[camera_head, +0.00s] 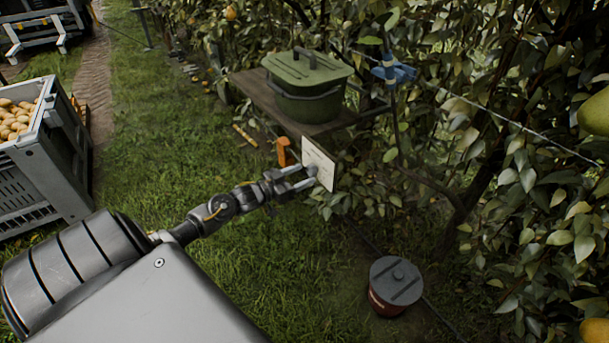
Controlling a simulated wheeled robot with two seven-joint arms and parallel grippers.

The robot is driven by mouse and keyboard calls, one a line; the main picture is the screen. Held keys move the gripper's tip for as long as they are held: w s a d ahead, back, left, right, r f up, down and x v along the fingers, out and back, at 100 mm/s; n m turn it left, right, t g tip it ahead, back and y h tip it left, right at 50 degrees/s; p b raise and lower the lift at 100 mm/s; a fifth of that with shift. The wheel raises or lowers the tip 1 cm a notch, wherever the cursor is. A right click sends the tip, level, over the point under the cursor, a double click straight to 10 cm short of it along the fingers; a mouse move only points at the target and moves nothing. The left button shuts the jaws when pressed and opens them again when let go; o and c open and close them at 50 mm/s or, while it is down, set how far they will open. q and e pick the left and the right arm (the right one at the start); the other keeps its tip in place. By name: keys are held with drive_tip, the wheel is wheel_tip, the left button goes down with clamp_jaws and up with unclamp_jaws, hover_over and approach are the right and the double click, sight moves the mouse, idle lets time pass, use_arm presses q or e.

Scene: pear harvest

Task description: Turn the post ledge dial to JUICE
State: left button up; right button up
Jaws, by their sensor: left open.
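A white dial plate (319,157) stands below the front edge of a wooden ledge (268,100). A small grey knob (312,170) shows on the plate; its pointer and any lettering are too small to read. My left gripper (306,177) reaches in from the left and is open, with its fingertips at the knob. I cannot tell whether the fingers touch the knob. My right gripper is not in view.
A green lidded pot (306,88) sits on the ledge. An orange object (284,152) hangs left of the plate. A red bucket with grey lid (394,285) stands on the grass. Foliage fills the right. A grey crate of pears (60,150) stands left.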

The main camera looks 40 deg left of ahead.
use_arm(q)
drive_tip(key=shift+x, duration=0.9)
drive_tip(key=c, duration=1)
